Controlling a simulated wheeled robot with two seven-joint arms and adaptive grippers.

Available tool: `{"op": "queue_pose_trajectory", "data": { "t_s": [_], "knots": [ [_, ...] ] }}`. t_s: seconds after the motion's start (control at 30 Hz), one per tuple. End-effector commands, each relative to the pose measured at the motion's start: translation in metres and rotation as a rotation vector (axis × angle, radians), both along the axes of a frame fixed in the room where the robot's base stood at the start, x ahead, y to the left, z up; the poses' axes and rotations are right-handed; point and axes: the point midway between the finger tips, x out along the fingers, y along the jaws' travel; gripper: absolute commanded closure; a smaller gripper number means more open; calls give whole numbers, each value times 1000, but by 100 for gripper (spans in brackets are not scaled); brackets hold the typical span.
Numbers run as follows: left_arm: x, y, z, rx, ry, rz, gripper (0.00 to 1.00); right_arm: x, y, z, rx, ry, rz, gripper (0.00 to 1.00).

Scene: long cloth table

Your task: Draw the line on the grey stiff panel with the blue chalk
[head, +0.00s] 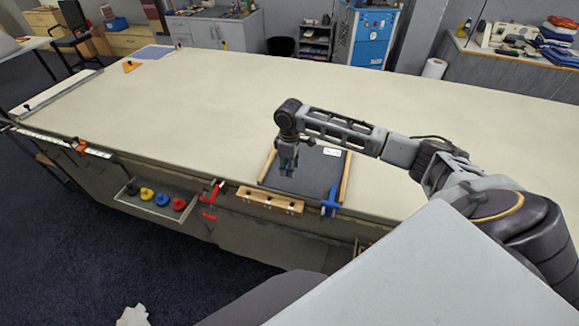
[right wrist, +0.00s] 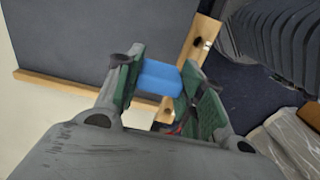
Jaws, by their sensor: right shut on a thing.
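The grey stiff panel (head: 312,175) lies near the table's front edge, between wooden strips, with a small white label at its far right corner. In the right wrist view the panel (right wrist: 90,40) fills the upper left, with no line visible on the part shown. My right gripper (head: 288,163) is over the panel's left part in the head view, fingers pointing down. It is shut on the blue chalk (right wrist: 158,77), a short blue piece between its green-padded fingers. I cannot tell whether the chalk touches the panel. My left gripper is out of view.
A wooden block with holes (head: 270,199) sits at the table's front edge, between a red clamp (head: 211,198) and a blue clamp (head: 330,203). A tray (head: 154,204) with colored rings hangs at the front left. The long cloth table (head: 180,110) is clear beyond the panel.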

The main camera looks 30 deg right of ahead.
Motion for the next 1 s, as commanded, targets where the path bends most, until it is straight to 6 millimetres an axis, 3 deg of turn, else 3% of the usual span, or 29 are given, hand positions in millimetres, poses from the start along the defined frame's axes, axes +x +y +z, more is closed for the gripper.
{"op": "queue_pose_trajectory", "data": {
  "t_s": [0.37, 0.83, 1.0],
  "knots": [
    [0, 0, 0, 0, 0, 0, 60, -1, 0, -9, -1, 2, -1, 80],
    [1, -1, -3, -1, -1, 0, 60, -1, 0, -42, -1, 1, -1, 80],
    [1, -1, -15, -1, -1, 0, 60, 0, 0, -51, -1, -1, -1, 80]
  ]
}}
